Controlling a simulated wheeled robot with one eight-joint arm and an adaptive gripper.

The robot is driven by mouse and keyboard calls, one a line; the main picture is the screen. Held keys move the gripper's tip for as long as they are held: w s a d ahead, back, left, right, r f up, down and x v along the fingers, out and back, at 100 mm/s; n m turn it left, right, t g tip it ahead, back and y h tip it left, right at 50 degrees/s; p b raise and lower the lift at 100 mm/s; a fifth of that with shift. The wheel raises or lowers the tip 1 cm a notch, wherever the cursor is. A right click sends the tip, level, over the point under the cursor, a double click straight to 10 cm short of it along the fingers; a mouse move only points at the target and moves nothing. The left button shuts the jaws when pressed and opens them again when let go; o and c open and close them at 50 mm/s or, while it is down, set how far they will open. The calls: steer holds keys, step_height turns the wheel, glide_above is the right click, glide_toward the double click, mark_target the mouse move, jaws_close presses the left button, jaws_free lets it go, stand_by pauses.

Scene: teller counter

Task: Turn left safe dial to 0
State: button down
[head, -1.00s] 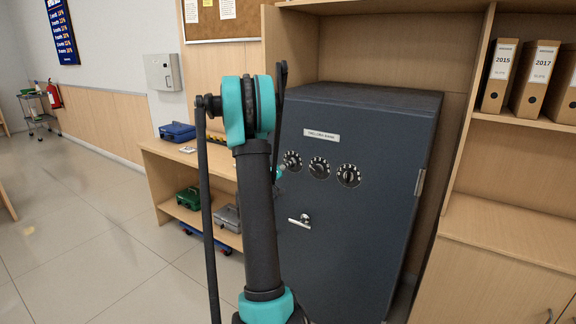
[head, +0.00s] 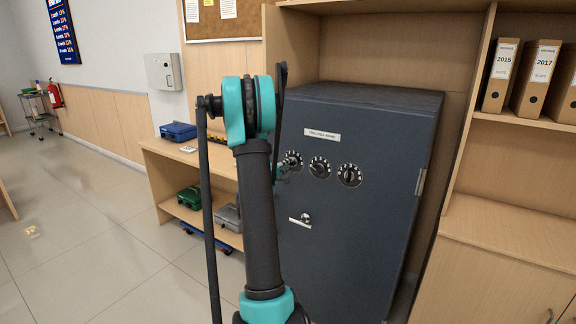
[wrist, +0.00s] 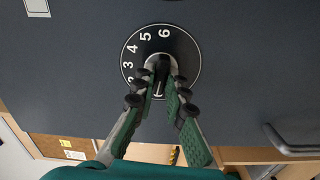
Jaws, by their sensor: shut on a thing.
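The left safe dial (head: 292,161) is a round black dial with white numbers on the dark grey safe (head: 340,235). It is the leftmost of 3 dials in a row. In the wrist view the dial (wrist: 186,47) faces me, with several numbers from 3 to 6 readable. My gripper (wrist: 160,80) is shut on the dial's central knob (wrist: 162,66), one finger on each side. The fingers hide the lower part of the dial, so the 0 and the pointer reading cannot be told. In the head view my gripper (head: 283,168) is small and partly behind my arm.
The middle dial (head: 319,167) and right dial (head: 349,175) sit close by. A wooden shelf unit (head: 154,170) with cash boxes stands left of the safe.

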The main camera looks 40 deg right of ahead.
steer(key=shift+n, duration=0.6)
steer(key=shift+f, duration=0.1)
steer(key=c, duration=1.6)
jaws_free()
steer(key=shift+o, duration=0.2)
steer(key=v, duration=1.2)
steer(key=shift+s, duration=0.1)
